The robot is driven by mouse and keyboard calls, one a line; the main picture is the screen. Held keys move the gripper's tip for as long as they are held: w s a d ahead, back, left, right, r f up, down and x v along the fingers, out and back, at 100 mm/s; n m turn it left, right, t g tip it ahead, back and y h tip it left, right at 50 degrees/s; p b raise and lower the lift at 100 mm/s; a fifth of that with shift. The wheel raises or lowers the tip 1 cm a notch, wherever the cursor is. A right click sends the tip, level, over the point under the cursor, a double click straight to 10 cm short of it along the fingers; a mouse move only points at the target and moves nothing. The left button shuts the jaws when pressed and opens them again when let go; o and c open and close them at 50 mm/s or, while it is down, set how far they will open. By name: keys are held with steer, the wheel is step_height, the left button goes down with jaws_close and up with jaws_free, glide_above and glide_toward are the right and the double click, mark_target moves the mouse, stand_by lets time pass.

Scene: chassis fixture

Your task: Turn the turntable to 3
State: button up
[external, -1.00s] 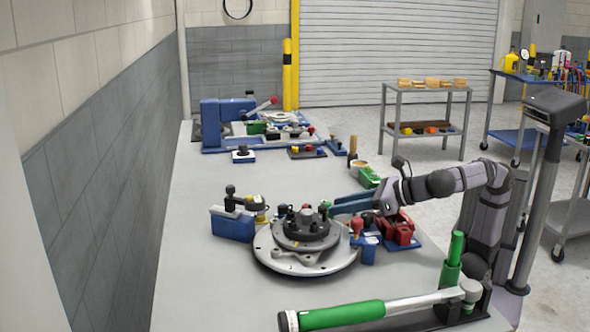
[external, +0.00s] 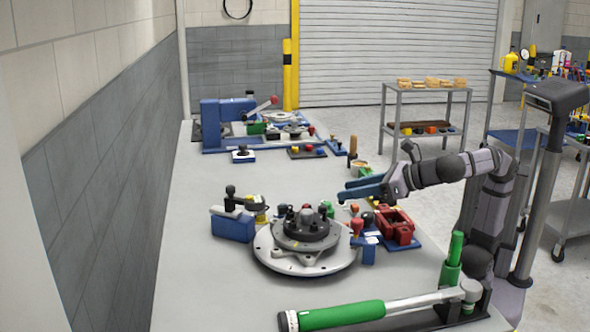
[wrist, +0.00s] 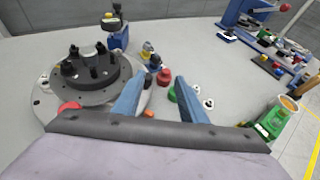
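The turntable (external: 265,255) is a round grey metal disc with a dark hub (external: 305,230) on top, at the middle of the bench in the external view. In the wrist view its hub (wrist: 80,75) is at the upper left. Any numbers on it are too small to read. My gripper (external: 357,191) has blue fingers and is in the air behind and to the right of the turntable, apart from it. In the wrist view my gripper (wrist: 155,95) shows its two fingers spread with nothing held between them.
A blue clamp block (external: 232,226) stands left of the turntable. A red fixture (external: 394,226) stands to its right. A green-handled tool (external: 345,313) lies along the front. Small coloured knobs stand beneath my fingers. The bench (external: 200,285) is clear at left.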

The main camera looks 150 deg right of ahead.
steer(key=s+d+r+m+g+y+p, duration=0.1)
steer(key=s+d+r+g+p, duration=0.4)
steer(key=s+d+r+p, duration=0.7)
steer(key=s+d+r+m+g+y+p, duration=0.15)
steer(key=s+d+r+g+p, duration=0.45)
steer(key=p, duration=1.3)
steer(key=w+d+r+n+t+h+p, duration=0.1)
steer(key=d+n+t+p, duration=0.1)
steer(key=d+p, duration=0.4)
steer(key=w+d+r+n+t+h+p, duration=0.1)
steer(key=d+n+t+h+p, duration=0.15)
steer(key=d, duration=0.55)
steer(key=w+d+f+n+t+y+p, duration=0.1)
steer(key=w+d+f+n+t, duration=0.15)
steer(key=w+n, duration=0.2)
steer(key=w+d+f+n+t+p, duration=0.1)
steer(key=w+f+n+t, duration=0.2)
steer(key=w+t, duration=0.15)
steer(key=w+a+f+n+t+y, duration=0.45)
steer(key=w+a+n, duration=0.2)
steer(key=w, duration=0.35)
steer(key=n+g+y, duration=0.3)
steer(key=n+y, duration=0.3)
steer(key=y, duration=0.5)
glide_toward(323, 206)
steer(key=f, duration=0.1)
steer(key=shift+p+x, duration=0.95)
steer(key=shift+x, duration=2.95)
